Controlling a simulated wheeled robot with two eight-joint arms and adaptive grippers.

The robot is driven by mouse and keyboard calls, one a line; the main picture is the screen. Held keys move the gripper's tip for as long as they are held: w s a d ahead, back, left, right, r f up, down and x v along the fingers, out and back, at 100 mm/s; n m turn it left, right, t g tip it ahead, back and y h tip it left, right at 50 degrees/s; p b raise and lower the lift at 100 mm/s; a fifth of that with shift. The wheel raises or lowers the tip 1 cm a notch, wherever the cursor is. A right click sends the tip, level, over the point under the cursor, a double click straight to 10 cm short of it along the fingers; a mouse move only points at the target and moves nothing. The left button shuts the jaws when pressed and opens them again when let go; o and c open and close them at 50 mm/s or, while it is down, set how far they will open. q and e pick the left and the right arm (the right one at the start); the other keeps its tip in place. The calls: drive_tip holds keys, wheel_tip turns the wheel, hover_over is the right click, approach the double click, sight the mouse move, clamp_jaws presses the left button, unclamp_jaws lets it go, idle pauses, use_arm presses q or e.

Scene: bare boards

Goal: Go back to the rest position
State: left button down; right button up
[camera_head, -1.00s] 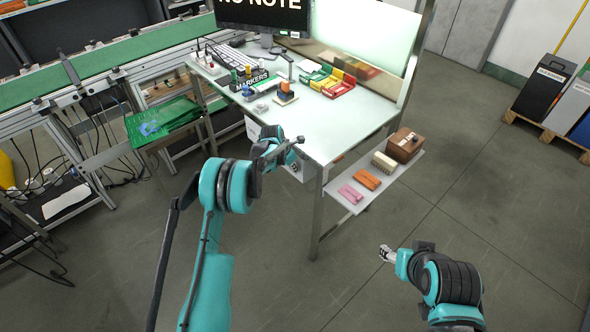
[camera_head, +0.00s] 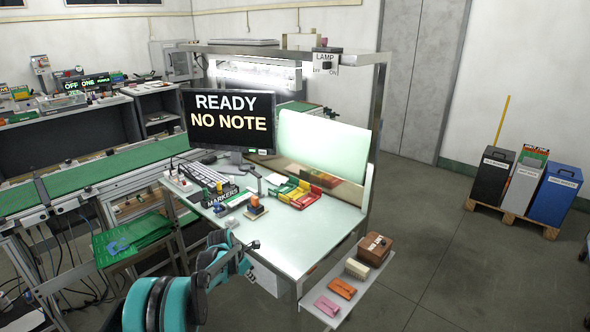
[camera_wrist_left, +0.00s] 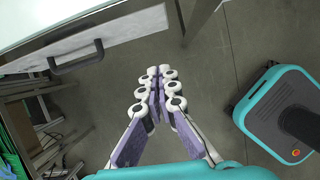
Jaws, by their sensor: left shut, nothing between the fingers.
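My left gripper (camera_head: 250,246) is in front of the workbench's near left edge in the head view, with its arm coming up from the bottom. In the left wrist view its fingers (camera_wrist_left: 160,88) are together, shut and empty, pointing toward the grey floor. The white workbench (camera_head: 300,228) is just beyond it, and its drawer front with a black handle (camera_wrist_left: 76,57) shows at the upper left of the wrist view. My right gripper is not in either current view.
A side shelf (camera_head: 318,312) holds pink and orange items, a cream block and a brown box (camera_head: 373,250). A monitor (camera_head: 229,121) reads "READY NO NOTE". A green conveyor (camera_head: 90,176) runs at left. Bins (camera_head: 522,185) stand at right. The floor (camera_head: 450,270) between is clear.

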use_arm(q)
drive_tip(key=s+d+r+m+t+y, duration=0.1)
drive_tip(key=s+d+r+m+t, duration=0.1)
drive_tip(key=s+r+m, duration=1.45)
drive_tip(key=s+m+t+y, duration=0.1)
drive_tip(key=s+m, duration=1)
drive_tip(key=s, duration=1.1)
drive_tip(key=shift+s+a+r+t+y, duration=0.15)
drive_tip(key=shift+r+t+y, duration=0.15)
drive_tip(key=shift+r, duration=0.1)
